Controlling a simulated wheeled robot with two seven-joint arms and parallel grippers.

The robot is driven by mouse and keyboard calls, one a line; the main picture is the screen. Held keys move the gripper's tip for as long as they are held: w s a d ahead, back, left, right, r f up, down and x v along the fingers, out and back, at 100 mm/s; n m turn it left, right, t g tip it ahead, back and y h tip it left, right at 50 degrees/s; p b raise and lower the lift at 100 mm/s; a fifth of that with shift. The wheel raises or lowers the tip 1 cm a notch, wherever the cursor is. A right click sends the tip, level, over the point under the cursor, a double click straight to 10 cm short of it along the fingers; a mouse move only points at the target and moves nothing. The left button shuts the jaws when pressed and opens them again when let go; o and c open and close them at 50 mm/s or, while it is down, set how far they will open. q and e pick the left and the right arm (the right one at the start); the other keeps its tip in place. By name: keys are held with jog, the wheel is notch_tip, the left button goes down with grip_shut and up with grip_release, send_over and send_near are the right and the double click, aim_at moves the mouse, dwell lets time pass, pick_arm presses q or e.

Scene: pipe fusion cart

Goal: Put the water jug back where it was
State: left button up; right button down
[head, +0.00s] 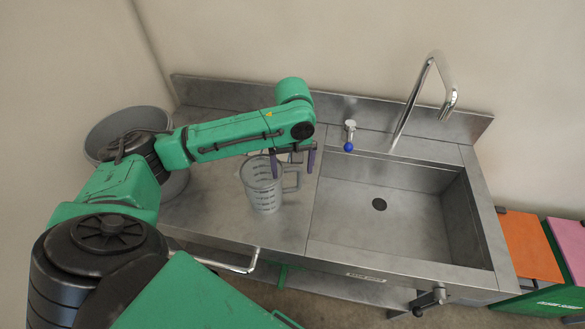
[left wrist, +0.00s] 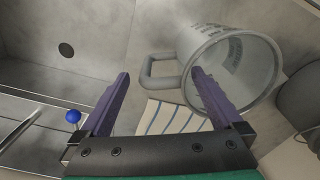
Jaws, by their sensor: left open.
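The water jug (head: 263,188) is a clear grey measuring jug with dark markings. It stands upright on the steel counter left of the sink, its handle pointing right toward the basin. It also shows in the left wrist view (left wrist: 228,62), with its handle (left wrist: 160,70) between the lines of my fingers. My left gripper (head: 293,163) is open and empty, its purple fingers pointing down by the jug's handle side. In the left wrist view the open jaws (left wrist: 155,100) frame a striped cloth and the handle; I cannot tell whether a finger touches the jug. My right gripper is not in view.
The sink basin (head: 345,226) is empty, with a tall faucet (head: 406,105) and a blue-tipped tap (head: 349,135) behind it. A striped cloth (left wrist: 172,117) lies behind the jug. The counter (head: 222,215) left of the jug is clear.

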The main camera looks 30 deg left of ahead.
pick_arm(q)
notch_tip(320, 180, up, 12)
jog(key=shift+f, duration=0.25)
dwell(0.3)
